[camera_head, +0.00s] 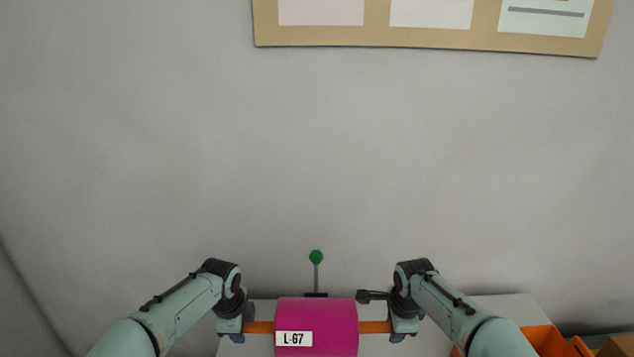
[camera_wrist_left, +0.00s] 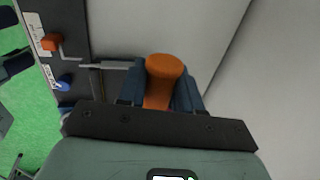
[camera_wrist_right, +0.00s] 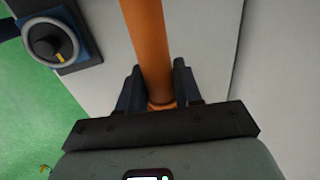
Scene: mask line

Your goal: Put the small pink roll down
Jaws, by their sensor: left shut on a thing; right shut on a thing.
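A pink roll (camera_head: 330,320) with a white label reading L-G7 is low in the middle of the head view. An orange bar sticks out of both its ends. My left gripper (camera_head: 238,327) is shut on the bar's left end (camera_head: 259,328). My right gripper (camera_head: 398,327) is shut on its right end (camera_head: 375,327). The bar looks level. The left wrist view shows the orange end (camera_wrist_left: 164,72) between the fingers, and the right wrist view shows the orange bar (camera_wrist_right: 148,45) between the fingers. I cannot tell whether the roll rests on anything.
A light grey surface (camera_head: 438,343) lies below. A post with a green ball (camera_head: 316,257) stands behind the roll. An orange bin (camera_head: 546,340) is at the lower right. A panel with an orange knob (camera_wrist_left: 51,42) and a dial unit (camera_wrist_right: 48,42) show in the wrist views.

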